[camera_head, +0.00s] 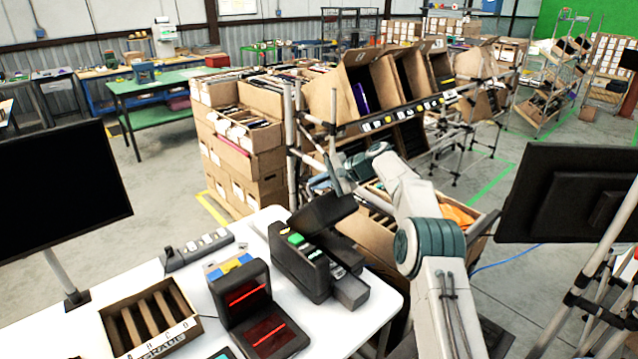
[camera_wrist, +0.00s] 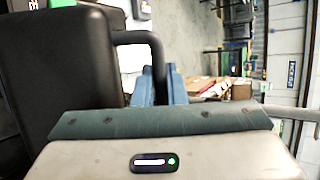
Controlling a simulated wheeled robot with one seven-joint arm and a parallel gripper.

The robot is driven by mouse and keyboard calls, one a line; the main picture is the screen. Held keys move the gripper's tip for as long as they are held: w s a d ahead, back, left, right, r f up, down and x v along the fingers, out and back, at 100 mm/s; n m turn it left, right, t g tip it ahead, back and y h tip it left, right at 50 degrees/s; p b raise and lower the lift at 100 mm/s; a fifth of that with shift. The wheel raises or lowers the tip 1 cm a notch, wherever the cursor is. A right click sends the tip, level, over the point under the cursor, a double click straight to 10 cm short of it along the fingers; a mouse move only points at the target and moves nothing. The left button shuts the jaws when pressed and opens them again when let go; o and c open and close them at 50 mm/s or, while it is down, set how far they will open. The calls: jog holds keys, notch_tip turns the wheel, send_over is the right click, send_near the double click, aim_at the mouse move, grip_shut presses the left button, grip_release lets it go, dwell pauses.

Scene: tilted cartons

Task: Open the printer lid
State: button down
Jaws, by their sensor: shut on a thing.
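The black printer (camera_head: 302,268) stands at the right end of the white table in the head view. Its dark lid (camera_head: 321,211) is raised and tilted above the body, and the green and white parts inside show. In the wrist view the lid (camera_wrist: 62,85) fills the left side, with a curved dark handle (camera_wrist: 143,38) sticking out from it. My gripper (camera_head: 338,186) is at the upper edge of the lid. In the wrist view its blue fingers (camera_wrist: 158,78) are shut on the handle, one on each side of it.
A barcode scanner stand (camera_head: 250,297) with red light and a divided cardboard tray (camera_head: 150,318) stand left of the printer. Monitors stand at the far left (camera_head: 60,190) and right (camera_head: 570,195). A rack with tilted cartons (camera_head: 372,90) is behind the table.

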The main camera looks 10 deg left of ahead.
jog(key=c, duration=1.5)
grip_release()
jog(key=shift+d, duration=0.1)
jog(key=b+v, duration=0.4)
jog(key=v, duration=0.9)
jog(key=shift+d+r, duration=0.15)
jog(key=shift+d, duration=0.15)
